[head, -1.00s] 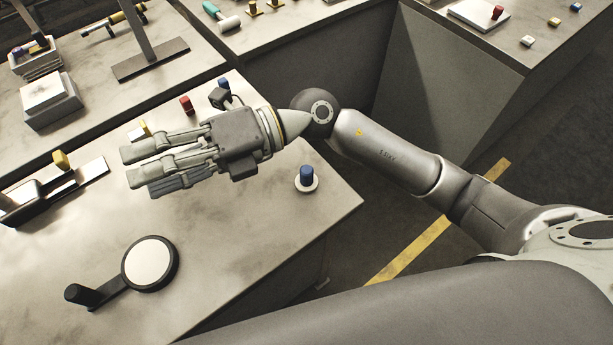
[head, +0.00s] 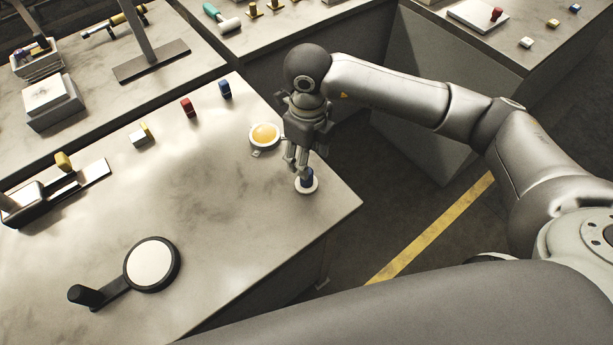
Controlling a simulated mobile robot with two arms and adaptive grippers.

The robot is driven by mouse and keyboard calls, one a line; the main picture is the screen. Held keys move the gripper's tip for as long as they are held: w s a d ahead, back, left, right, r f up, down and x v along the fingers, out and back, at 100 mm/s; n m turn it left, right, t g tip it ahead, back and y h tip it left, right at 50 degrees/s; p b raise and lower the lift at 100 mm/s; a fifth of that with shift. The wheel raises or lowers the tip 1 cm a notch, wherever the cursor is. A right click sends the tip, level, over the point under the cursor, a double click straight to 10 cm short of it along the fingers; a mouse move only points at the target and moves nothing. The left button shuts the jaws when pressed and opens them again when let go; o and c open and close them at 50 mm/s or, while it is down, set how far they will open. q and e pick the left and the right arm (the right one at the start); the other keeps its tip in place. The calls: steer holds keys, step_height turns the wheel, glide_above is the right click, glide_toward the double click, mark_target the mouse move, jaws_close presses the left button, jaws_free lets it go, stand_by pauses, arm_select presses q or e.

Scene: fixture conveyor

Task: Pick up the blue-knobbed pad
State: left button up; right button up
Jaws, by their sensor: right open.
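The blue-knobbed pad (head: 309,187) is a round white disc with an upright blue knob, standing near the right edge of the table (head: 215,220). My right gripper (head: 302,168) points down at the blue knob, with its fingers open at the knob's top. The fingers hide part of the knob, and I cannot tell whether they touch it. My left gripper is not in view.
A round yellow-topped piece (head: 264,136) sits just left of the right gripper. A red knob (head: 188,107) and another blue knob (head: 225,89) stand farther back. A black-rimmed round disc with a handle (head: 151,263) lies at the front. The table's middle is clear.

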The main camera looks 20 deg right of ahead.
mark_target(310, 186)
steer(key=shift+f, duration=0.7)
steer(key=shift+s+f+p, duration=0.1)
steer(key=shift+f+p, duration=0.25)
steer(key=shift+p, duration=0.05)
steer(key=f+p, duration=0.1)
steer(key=f, duration=0.2)
steer(key=shift+a+f+p, duration=0.2)
steer(key=shift+f+p, duration=0.05)
steer(key=shift+p, duration=0.1)
steer(key=shift+f, duration=0.55)
steer(key=c, duration=1.1)
steer(key=shift+c, duration=0.2)
steer(key=shift+r, duration=0.2)
